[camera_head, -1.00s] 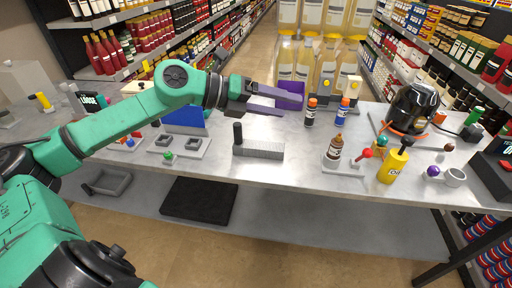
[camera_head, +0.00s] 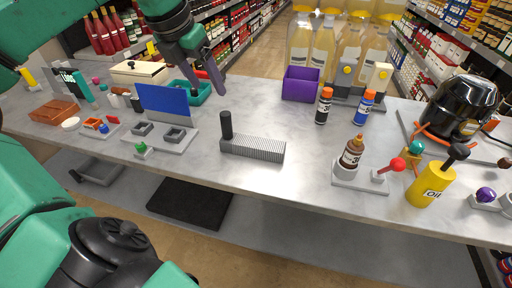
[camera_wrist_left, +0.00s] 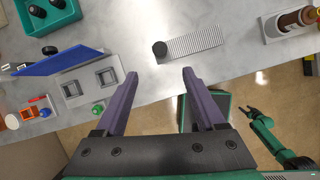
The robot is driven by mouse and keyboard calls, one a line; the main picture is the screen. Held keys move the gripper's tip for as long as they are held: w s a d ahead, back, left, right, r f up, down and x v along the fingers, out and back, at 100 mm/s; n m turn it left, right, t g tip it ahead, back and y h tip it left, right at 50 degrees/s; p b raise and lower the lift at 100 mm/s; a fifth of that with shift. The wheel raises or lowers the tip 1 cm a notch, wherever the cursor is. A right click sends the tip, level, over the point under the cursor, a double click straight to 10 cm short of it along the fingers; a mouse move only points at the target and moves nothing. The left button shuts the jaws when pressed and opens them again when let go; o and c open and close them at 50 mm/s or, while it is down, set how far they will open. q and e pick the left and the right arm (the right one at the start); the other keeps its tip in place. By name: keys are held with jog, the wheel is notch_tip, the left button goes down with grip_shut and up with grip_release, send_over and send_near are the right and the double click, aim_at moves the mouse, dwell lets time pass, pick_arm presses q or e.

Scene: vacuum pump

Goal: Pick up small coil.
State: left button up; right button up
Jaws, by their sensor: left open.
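I cannot tell for sure which part is the small coil. Two small grey square rings (camera_head: 174,135) sit on a light grey plate on the table; they also show in the left wrist view (camera_wrist_left: 106,75). A grey ribbed block (camera_head: 262,148) with an upright black cylinder (camera_head: 226,125) at its left end stands to their right. My left gripper (camera_head: 205,88) is open and empty, above the table near a teal bin. Its purple fingers (camera_wrist_left: 160,76) show apart in the wrist view, with the rings to their left. My right gripper (camera_wrist_left: 249,111) is small in the wrist view, away from the table.
A blue panel (camera_head: 165,104) stands upright behind the rings. The teal bin (camera_head: 190,93) holds dark items. A purple box (camera_head: 301,84), an orange-topped bottle (camera_head: 324,105), a brown bottle (camera_head: 352,152) and a yellow oil can (camera_head: 430,185) stand to the right. The table's middle is mostly clear.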

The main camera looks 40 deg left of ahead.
aim_at(223, 115)
pick_arm(q)
jog(key=p+x, duration=0.2)
jog(key=x, duration=1.2)
jog(key=shift+s+d+f, duration=0.1)
jog(key=shift+s+f, duration=0.05)
jog(key=shift+f, duration=0.05)
jog(key=shift+w+f, duration=0.25)
jog(key=shift+f, duration=0.15)
jog(key=shift+s+r, duration=0.1)
grip_shut()
pick_arm(e)
jog(key=shift+s+d+r, duration=0.2)
jog(key=shift+s+r, duration=0.3)
jog(key=shift+r, duration=0.25)
jog(key=shift+a, duration=0.1)
